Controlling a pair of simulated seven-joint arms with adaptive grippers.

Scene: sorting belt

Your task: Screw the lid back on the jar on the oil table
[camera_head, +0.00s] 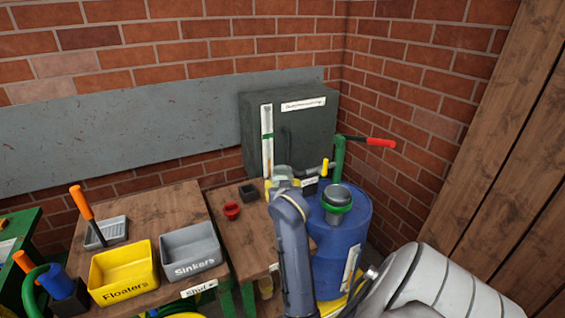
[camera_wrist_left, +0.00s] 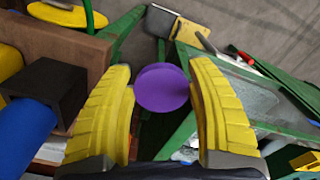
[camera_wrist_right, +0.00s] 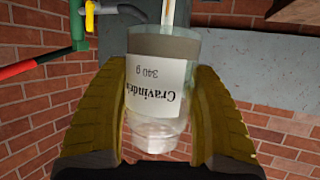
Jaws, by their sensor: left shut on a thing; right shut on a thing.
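In the left wrist view, my left gripper (camera_wrist_left: 163,95) is shut on a round purple lid (camera_wrist_left: 162,86), held between the yellow fingertips. The left gripper does not show in the head view. My right gripper (camera_head: 284,186) is in front of the dark grey cabinet, above the back of the right wooden table. In the right wrist view, the right gripper (camera_wrist_right: 155,110) is shut on a clear jar (camera_wrist_right: 158,130). Its label reads upside down in that picture, and grey-brown contents lie at the upper end. The lid and jar are apart.
The grey cabinet (camera_head: 262,130) stands at the back. A blue barrel (camera_head: 330,262) with a green pump is at the right. A yellow bin (camera_head: 122,293), a grey bin (camera_head: 192,270) and a small red cup (camera_head: 231,211) stand on the wooden tables.

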